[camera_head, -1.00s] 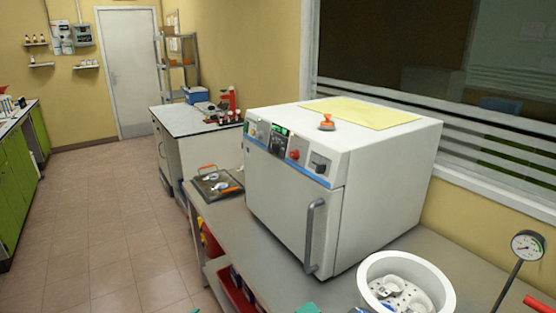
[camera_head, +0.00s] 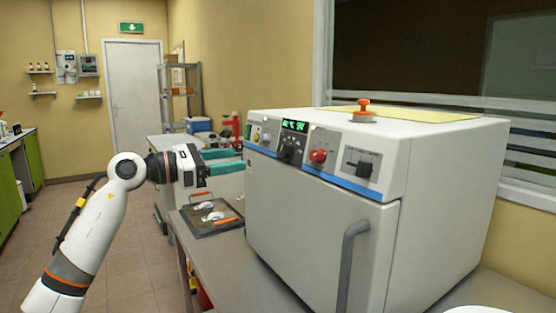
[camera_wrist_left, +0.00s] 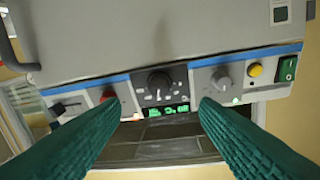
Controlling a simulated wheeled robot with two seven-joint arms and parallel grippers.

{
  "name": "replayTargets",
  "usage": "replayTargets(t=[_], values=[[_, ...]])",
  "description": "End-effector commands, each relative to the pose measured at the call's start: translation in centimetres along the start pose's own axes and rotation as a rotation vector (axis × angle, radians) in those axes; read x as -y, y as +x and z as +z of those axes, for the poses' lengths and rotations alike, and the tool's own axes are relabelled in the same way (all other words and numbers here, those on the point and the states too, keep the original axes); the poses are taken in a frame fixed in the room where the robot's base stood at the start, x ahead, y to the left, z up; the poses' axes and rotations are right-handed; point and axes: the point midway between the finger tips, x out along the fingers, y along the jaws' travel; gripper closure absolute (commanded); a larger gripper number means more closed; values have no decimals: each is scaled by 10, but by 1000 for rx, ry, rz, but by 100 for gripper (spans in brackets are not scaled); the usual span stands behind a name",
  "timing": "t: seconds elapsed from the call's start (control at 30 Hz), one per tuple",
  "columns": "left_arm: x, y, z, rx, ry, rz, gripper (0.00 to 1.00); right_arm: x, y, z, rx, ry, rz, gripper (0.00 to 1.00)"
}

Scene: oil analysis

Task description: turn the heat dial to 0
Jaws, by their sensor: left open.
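The white oven (camera_head: 320,225) has a front control panel with a blue stripe. A black dial (camera_head: 288,151) with white marks around it sits under a green lit display (camera_head: 294,126); it also shows in the left wrist view (camera_wrist_left: 159,82). A smaller grey dial (camera_head: 265,139) is beside it. No label readable here says which is the heat dial. My left gripper (camera_head: 238,160) has teal fingers, open and empty, just left of the panel. In the left wrist view, the black dial appears between the fingers' lines, apart from them. My right gripper is out of view.
A red knob (camera_head: 318,155) and a black slider (camera_head: 358,168) are right of the dial. A yellow button and a green switch are at the panel's left end. An orange-topped knob (camera_head: 363,112) stands on the oven. A dark tray (camera_head: 210,219) lies on the bench.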

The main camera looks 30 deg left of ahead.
Motion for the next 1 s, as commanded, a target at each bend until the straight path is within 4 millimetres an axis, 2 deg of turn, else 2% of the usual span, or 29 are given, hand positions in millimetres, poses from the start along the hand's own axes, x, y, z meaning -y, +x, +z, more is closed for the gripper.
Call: replayTargets(t=[0.17,0.3,0.5,0.7,0.97,1.0], values=[[0,34,-6,-6,-7,4,44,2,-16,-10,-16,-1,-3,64],[0,63,-5,-6,-8,4,44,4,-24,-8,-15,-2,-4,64],[0,95,-3,-5,-8,3,44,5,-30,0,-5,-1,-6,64],[0,108,-2,-3,-7,2,44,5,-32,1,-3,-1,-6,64],[0,109,-1,-3,-6,2,44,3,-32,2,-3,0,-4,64],[0,109,-1,-3,-6,2,48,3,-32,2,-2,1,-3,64]])
